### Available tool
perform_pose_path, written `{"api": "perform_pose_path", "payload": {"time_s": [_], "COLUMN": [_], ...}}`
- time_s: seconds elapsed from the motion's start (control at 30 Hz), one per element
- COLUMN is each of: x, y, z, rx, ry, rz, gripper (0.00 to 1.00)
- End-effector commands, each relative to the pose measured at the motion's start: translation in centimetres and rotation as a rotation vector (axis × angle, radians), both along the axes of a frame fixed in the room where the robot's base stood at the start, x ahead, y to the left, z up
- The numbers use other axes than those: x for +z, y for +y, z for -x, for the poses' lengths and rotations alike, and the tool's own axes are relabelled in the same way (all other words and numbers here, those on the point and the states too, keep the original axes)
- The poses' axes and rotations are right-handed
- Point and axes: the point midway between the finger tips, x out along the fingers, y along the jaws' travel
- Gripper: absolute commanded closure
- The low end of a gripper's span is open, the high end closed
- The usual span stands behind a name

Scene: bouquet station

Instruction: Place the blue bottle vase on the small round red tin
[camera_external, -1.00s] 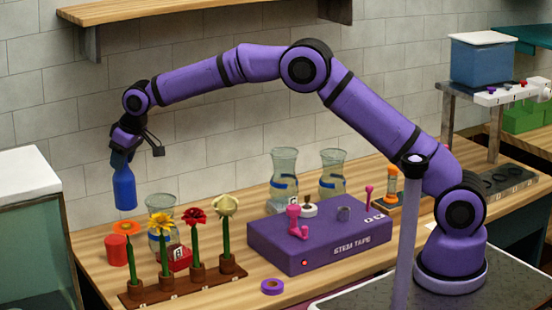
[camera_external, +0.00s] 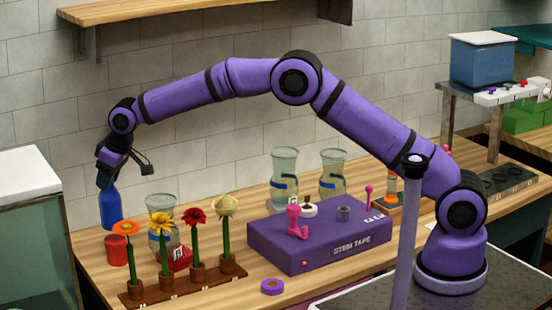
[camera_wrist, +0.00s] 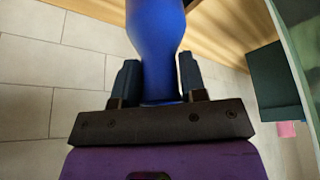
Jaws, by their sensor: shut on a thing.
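The blue bottle vase (camera_external: 110,207) hangs upright from my gripper (camera_external: 108,178) near the left end of the table. In the wrist view my gripper (camera_wrist: 160,88) is shut on the neck of the blue bottle vase (camera_wrist: 156,35), with one finger on each side. The small round red tin (camera_external: 116,250) stands on the table below the vase. In the external view the vase's bottom shows just above the tin and slightly to its left. I cannot tell from this view whether they line up in depth. The tin does not show in the wrist view.
A rack of several flowers (camera_external: 183,282) stands right of the tin, its orange flower close to the vase. A glass vase (camera_external: 160,205) and a red block (camera_external: 180,259) are behind it. The purple stem tape box (camera_external: 320,240) is in the middle. A glass-sided cabinet (camera_external: 30,230) is at left.

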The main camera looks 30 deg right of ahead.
Motion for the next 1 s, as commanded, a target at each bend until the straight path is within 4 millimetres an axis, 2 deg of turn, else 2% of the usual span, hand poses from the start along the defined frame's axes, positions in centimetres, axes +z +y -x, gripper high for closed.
{"api": "perform_pose_path", "payload": {"time_s": [0.1, 0.2, 0.6, 0.63, 0.7, 0.73, 1.0], "x": [-2.0, -3.1, -3.7, -3.7, -3.7, -3.7, -3.6], "y": [0.0, 0.0, 0.0, 0.0, 0.0, 0.0, 0.0], "z": [0.0, 0.0, 0.0, 0.0, 0.0, 0.0, 0.0], "rx": [0.000, 0.000, 0.000, 0.000, 0.000, 0.000, 0.000], "ry": [0.001, 0.001, -0.001, 0.000, 0.000, 0.000, 0.000], "rz": [0.001, 0.001, -0.001, 0.000, 0.000, 0.000, 0.000], "gripper": [1.00, 1.00, 1.00, 0.57, 0.41, 0.36, 0.36]}}
